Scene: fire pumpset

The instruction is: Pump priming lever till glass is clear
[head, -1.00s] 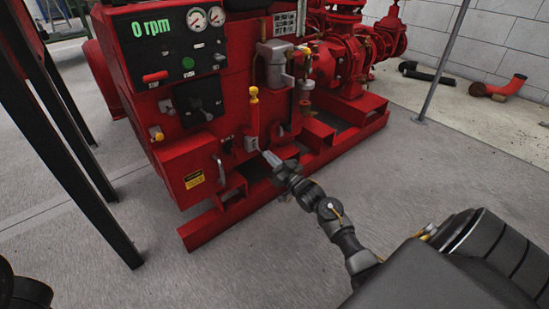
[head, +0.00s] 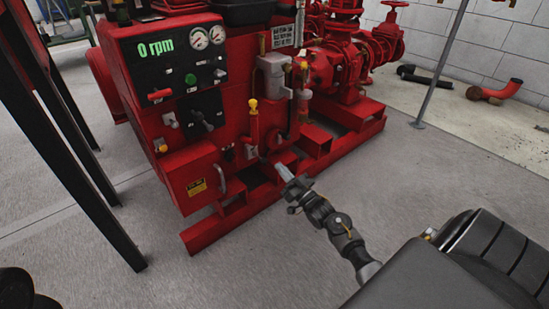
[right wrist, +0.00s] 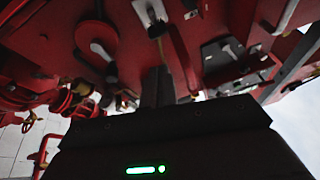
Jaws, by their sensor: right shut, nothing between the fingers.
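A red lever with a yellow knob (head: 254,122) stands upright on the front of the red pumpset. A grey unit (head: 271,72) is mounted above and right of it. I cannot make out which part is the priming lever or the glass, nor whether the glass is clear. My right gripper (head: 283,172) is shut and empty, low in front of the machine, below and right of the yellow-knobbed lever. In the right wrist view its closed fingers (right wrist: 157,88) point up towards the machine's underside parts. My left gripper is out of view.
The control panel (head: 183,48) reads 0 rpm. A red box with a yellow label (head: 196,187) juts out at the lower left. The red base rail (head: 225,226) runs along the floor. Dark posts (head: 70,130) stand at the left. The grey floor at the right is open.

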